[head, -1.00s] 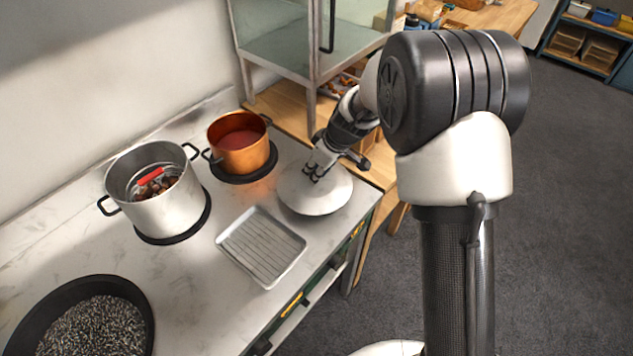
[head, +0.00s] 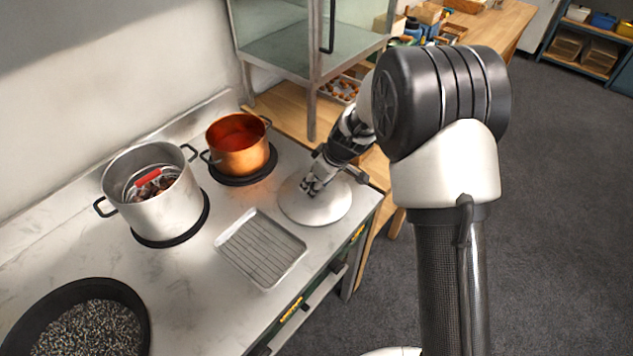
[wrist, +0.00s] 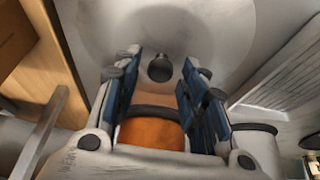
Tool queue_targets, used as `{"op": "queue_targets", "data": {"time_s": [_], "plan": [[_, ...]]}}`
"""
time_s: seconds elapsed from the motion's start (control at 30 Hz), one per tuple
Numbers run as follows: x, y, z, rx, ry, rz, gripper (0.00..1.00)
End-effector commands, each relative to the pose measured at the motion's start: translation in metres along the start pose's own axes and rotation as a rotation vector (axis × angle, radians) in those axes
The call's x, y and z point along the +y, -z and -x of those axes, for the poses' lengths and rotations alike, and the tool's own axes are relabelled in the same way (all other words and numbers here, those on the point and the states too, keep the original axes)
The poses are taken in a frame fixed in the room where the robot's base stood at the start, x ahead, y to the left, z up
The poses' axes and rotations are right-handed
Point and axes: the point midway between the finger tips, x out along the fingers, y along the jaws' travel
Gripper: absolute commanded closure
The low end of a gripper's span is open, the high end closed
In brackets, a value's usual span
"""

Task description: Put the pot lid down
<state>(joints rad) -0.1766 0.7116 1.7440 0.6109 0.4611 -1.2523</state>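The pot lid (head: 326,209) is a round pale metal disc, lying on the worktop to the right of the copper pot. In the wrist view the lid (wrist: 230,30) fills the top, with its dark knob (wrist: 160,68) upward. My gripper (head: 309,187) is right over the lid. In the wrist view my gripper (wrist: 160,75) has its fingers spread, with the knob between the tips and a visible gap on each side. The lid's contact with the worktop is partly hidden by its own rim.
A steel pot (head: 168,214) with a red-handled basket and the copper pot (head: 238,157) stand on burners. A wire-racked tray (head: 262,248) lies just in front of the lid. A black pan (head: 138,312) is at the front left. A glass cabinet (head: 313,75) stands behind.

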Motion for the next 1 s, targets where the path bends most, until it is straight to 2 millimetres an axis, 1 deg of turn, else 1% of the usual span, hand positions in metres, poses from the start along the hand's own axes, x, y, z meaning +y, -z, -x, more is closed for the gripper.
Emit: {"op": "queue_targets", "data": {"time_s": [0.27, 0.4, 0.47, 0.57, 0.7, 0.8, 0.9, 1.0], "plan": [[0.0, 0.0, 0.0, 0.0, 0.0, 0.0, 0.58], [0.0, 0.002, 0.005, 0.0, 0.0, 0.0, 0.58], [0.001, 0.002, 0.014, 0.002, -0.002, 0.0, 0.58], [0.001, 0.003, 0.035, 0.002, -0.002, 0.001, 0.58], [0.001, 0.003, 0.067, 0.003, -0.003, 0.001, 0.58], [0.001, 0.002, 0.087, 0.002, -0.002, -0.001, 0.58], [0.001, 0.002, 0.104, 0.002, -0.002, 0.0, 0.58], [0.0, 0.002, 0.115, 0.001, 0.0, 0.0, 0.58]]}}
